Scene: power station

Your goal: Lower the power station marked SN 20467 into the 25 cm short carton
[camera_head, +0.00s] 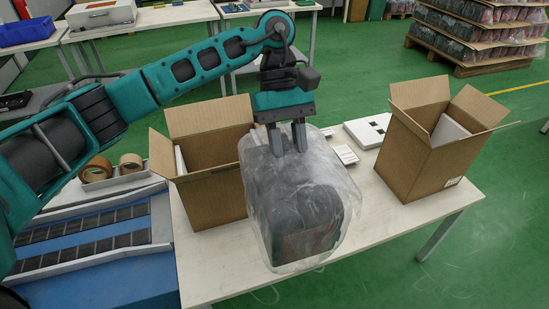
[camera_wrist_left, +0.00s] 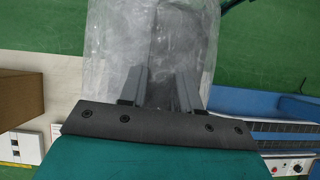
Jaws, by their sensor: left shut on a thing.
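A dark power station (camera_head: 300,215) in a clear plastic bag hangs from my left gripper (camera_head: 288,145), whose fingers are shut on its top. It is near the table's front edge, between the two open cartons, and its serial marking cannot be read. In the left wrist view the bagged unit (camera_wrist_left: 150,40) fills the space past the fingers (camera_wrist_left: 160,88). An open brown carton (camera_head: 217,195) stands to its left, partly hidden by it. Another open carton (camera_head: 418,165) stands to its right. Neither carton's size can be read. My right gripper is not in view.
Small white items (camera_head: 343,152) and a white flat box (camera_head: 370,130) lie on the table (camera_head: 385,215) between the cartons. Tape rolls (camera_head: 131,164) sit at left, above a blue roller conveyor (camera_head: 95,275). A stacked pallet (camera_head: 470,45) stands far behind.

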